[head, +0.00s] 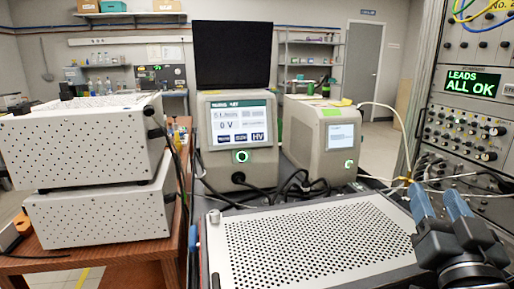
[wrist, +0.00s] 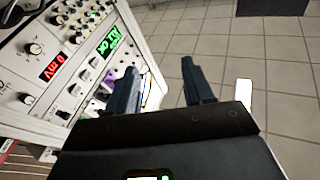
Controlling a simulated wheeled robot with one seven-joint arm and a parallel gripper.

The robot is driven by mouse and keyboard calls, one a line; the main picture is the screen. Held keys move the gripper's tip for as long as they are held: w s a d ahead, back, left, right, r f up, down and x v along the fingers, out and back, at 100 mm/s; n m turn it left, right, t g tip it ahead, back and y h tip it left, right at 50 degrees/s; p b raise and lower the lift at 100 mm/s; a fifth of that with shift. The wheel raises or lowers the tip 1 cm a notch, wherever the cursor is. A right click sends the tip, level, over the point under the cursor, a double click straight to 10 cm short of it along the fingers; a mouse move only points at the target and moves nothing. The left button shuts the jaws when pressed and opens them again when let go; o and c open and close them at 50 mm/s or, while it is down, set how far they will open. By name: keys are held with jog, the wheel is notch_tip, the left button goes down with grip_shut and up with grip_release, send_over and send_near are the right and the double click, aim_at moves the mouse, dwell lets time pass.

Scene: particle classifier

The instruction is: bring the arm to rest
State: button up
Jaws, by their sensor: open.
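My gripper (head: 438,202) is at the lower right of the head view, with blue fingers pointing up, above the right end of a perforated metal plate (head: 310,240). The fingers stand apart with nothing between them. In the wrist view my gripper (wrist: 165,85) shows dark fingers spread apart and empty, with the tiled floor (wrist: 220,50) behind. The rack panel (wrist: 60,60) with knobs and lit displays is to the left of the fingers there.
The rack (head: 470,130) with cables and a green "LEADS ALL OK" display (head: 472,82) stands close on the right. Two white instruments, one with an "HV" screen (head: 238,125), stand behind the plate. Stacked perforated white boxes (head: 85,140) are at left.

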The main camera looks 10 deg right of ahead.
jog(key=s+a+f+n+y, duration=0.1)
jog(key=s+a+f+y, duration=0.1)
jog(key=s+f, duration=0.2)
jog(key=s+a+f+n+g+y, duration=0.1)
jog(key=s+a+f+n+y, duration=0.1)
jog(key=s+f, duration=0.3)
jog(key=s+a+f+n+y, duration=0.2)
jog(key=s+a+f, duration=0.1)
jog(key=s+f, duration=0.2)
jog(key=shift+s+f+g+p, duration=0.15)
jog(key=shift+g+p, duration=0.15)
jog(key=shift+g, duration=0.1)
jog(key=s+a+f+g+y, duration=0.1)
jog(key=s+a, duration=0.1)
jog(key=s, duration=0.7)
jog(key=s+a+f+g+y, duration=0.1)
jog(key=s+a+g, duration=0.1)
jog(key=s, duration=0.8)
jog(key=shift+s+a+f+n, duration=0.3)
jog(key=shift+a+f+n, duration=0.1)
jog(key=shift+a, duration=0.1)
